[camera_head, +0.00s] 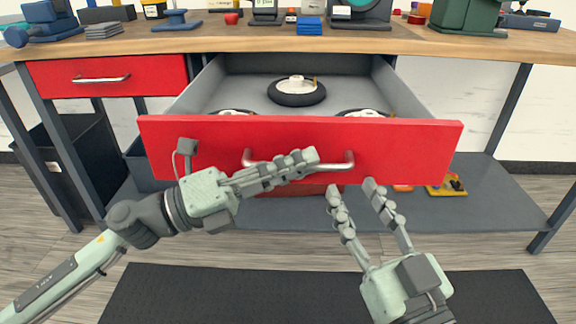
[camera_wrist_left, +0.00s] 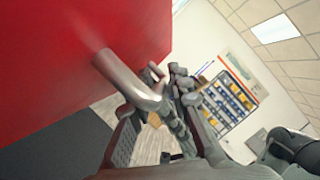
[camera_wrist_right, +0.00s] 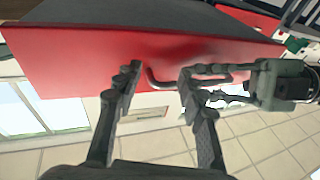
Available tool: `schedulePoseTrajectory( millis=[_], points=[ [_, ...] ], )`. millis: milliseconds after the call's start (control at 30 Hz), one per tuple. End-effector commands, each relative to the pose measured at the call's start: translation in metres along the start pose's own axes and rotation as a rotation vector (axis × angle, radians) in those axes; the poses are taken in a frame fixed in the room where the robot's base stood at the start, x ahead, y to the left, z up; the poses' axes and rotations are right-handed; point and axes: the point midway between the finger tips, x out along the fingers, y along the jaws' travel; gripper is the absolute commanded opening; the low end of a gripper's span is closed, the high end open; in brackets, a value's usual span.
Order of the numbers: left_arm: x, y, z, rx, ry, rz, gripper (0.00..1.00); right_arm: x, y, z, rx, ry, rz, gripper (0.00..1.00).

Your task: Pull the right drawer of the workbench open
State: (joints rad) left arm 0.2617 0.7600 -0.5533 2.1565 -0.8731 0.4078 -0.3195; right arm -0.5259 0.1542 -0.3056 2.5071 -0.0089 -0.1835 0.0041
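The right drawer (camera_head: 400,140), with a red front and grey inside, stands well out from the workbench (camera_head: 300,42). Its silver bar handle (camera_head: 347,165) is on the front face; it also shows in the left wrist view (camera_wrist_left: 125,78) and between the right fingers in the right wrist view (camera_wrist_right: 158,83). My left gripper (camera_head: 305,160) lies across the handle's left and middle part, hiding some of it. Its fingers look close together, but their grip on the bar is unclear. My right gripper (camera_head: 352,188) is open and empty, just below and in front of the handle's right end.
Wheels, one of them a black-tyred wheel (camera_head: 297,91), lie inside the drawer. The shut left drawer (camera_head: 60,76) is beside it. A lower shelf (camera_head: 480,195) and a dark bin (camera_head: 70,150) are below. A black mat (camera_head: 320,295) covers the floor in front. Tools stand on the worktop.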

Motion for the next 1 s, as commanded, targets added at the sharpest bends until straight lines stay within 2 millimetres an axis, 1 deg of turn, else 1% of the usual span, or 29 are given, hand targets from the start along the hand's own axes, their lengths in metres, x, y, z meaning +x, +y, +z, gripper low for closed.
schedulePoseTrajectory(
  millis=[67, 167, 500, 600, 700, 800, 1000],
  points=[
    [-0.004, 0.001, 0.0, -0.002, 0.0, 0.001, 0.19, 0.0, 0.0, 0.0, 0.0, -0.001, 0.001, 0.4],
    [-0.016, 0.001, 0.0, -0.004, -0.002, 0.003, 0.19, 0.0, 0.0, 0.0, 0.0, 0.0, 0.0, 0.4],
    [-0.084, 0.002, -0.001, -0.004, -0.001, 0.005, 0.19, 0.0, 0.0, 0.0, 0.001, 0.0, 0.0, 0.4],
    [-0.1, 0.001, -0.001, -0.002, 0.0, 0.004, 0.19, 0.0, 0.0, 0.0, 0.001, 0.0, 0.0, 0.4],
    [-0.111, 0.001, -0.001, -0.003, -0.001, 0.003, 0.19, 0.0, 0.0, 0.0, 0.001, 0.0, 0.0, 0.4],
    [-0.117, 0.001, -0.001, -0.001, 0.001, 0.002, 0.19, 0.0, 0.0, 0.0, 0.001, 0.0, 0.0, 0.4],
    [-0.12, 0.0, 0.0, 0.001, 0.0, 0.0, 0.19, 0.0, 0.0, 0.0, 0.001, 0.001, -0.001, 0.4]
  ],
)
